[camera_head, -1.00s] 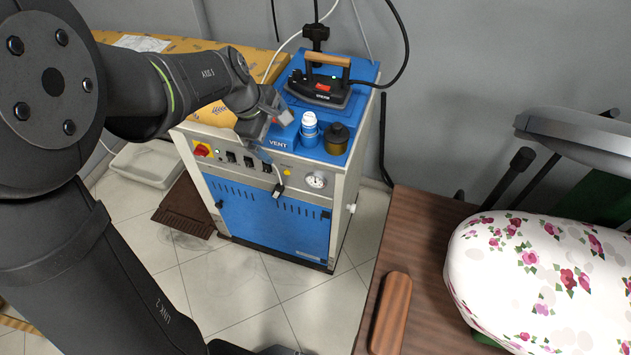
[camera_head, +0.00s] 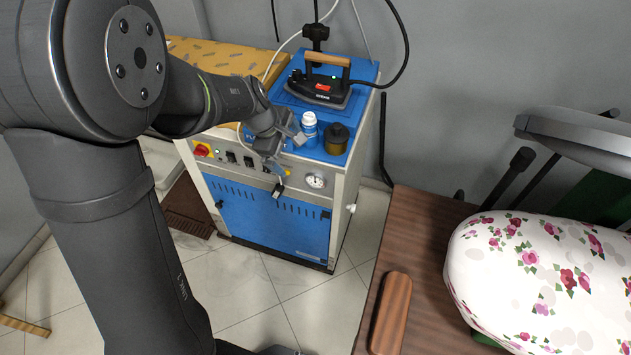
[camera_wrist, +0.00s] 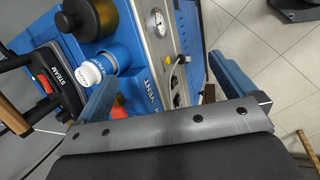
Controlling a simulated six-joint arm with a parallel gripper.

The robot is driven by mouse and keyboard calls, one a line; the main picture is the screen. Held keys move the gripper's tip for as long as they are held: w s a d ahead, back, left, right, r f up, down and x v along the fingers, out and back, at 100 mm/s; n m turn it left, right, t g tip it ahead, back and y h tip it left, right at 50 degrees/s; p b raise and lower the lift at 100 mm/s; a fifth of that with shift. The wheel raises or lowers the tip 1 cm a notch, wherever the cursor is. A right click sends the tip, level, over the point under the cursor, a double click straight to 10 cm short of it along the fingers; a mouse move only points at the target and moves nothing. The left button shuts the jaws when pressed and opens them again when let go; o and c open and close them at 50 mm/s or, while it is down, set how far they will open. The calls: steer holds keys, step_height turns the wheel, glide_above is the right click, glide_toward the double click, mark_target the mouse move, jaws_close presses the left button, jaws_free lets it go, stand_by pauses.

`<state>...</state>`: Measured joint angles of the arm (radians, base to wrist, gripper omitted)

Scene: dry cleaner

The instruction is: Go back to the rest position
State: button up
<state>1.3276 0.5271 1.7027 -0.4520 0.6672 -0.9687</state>
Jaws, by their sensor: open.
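My gripper (camera_head: 289,154) is open in the head view, at the front top edge of the blue-and-white steam station (camera_head: 270,210). The station's panel with a round gauge and a "VENT" label shows beyond and between the fingers. The bottle (camera_wrist: 92,73) is outside the left finger. I cannot tell whether that finger touches it.
A brown table (camera_head: 425,240) and flowered ironing form (camera_head: 550,275) are at right.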

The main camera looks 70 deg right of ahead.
steer(key=v, duration=1)
